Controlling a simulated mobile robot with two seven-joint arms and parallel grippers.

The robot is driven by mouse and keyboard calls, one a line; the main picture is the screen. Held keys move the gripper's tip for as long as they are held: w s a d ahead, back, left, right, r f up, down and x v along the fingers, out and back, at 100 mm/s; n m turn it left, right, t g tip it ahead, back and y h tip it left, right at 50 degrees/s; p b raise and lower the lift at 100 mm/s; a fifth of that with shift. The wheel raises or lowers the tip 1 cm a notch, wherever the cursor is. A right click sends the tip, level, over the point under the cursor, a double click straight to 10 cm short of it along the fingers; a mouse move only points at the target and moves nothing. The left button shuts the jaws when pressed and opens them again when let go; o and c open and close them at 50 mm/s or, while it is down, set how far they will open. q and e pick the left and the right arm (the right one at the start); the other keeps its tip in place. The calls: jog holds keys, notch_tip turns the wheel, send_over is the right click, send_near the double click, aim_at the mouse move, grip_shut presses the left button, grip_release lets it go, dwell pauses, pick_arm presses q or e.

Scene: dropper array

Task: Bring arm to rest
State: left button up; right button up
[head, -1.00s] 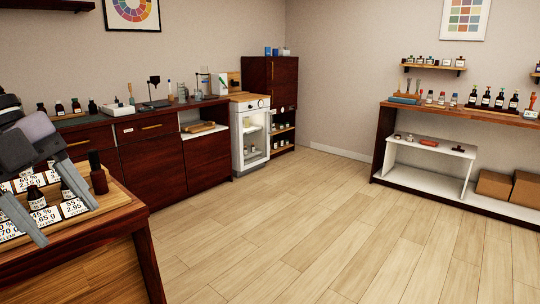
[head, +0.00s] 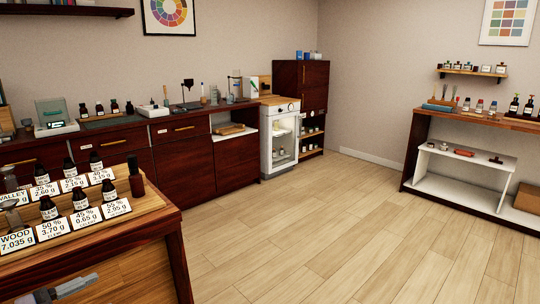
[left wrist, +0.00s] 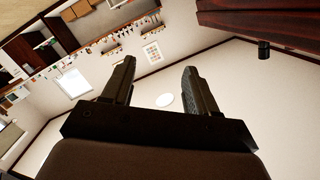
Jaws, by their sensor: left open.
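My left gripper (left wrist: 158,66) shows in the left wrist view with its two dark fingers apart and nothing between them. Wall, shelves and pale surfaces lie beyond it, tilted. In the head view a grey part of my left arm (head: 62,288) shows low at the left, below the near table's top; the jaws are not clear there. The near wooden table (head: 150,222) carries several dark dropper bottles (head: 78,202) standing by white labelled cards (head: 87,220). A taller dark red-brown bottle (head: 136,180) stands at the table's right end. My right gripper is not in view.
A shelving bench (head: 462,170) stands at the right. The wooden floor (head: 330,220) between is clear.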

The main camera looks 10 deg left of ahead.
pick_arm(q)
jog(key=s+d+f+n+y, duration=0.2)
jog(key=s+f+n+y, duration=0.25)
jog(key=f, duration=0.55)
jog(key=s+d+f+n+g+y+p, duration=0.1)
jog(key=s+d+f+n+g, duration=0.1)
jog(key=d, duration=0.6)
jog(key=s+d+f+n+g+y+p, duration=0.1)
jog(key=s+d+f+n, duration=0.3)
jog(key=s+d+f, duration=0.3)
notch_tip(320, 180, down, 2)
jog(key=shift+d+f+g, duration=0.2)
jog(key=shift+d+g, duration=0.2)
jog(key=shift+d, duration=0.1)
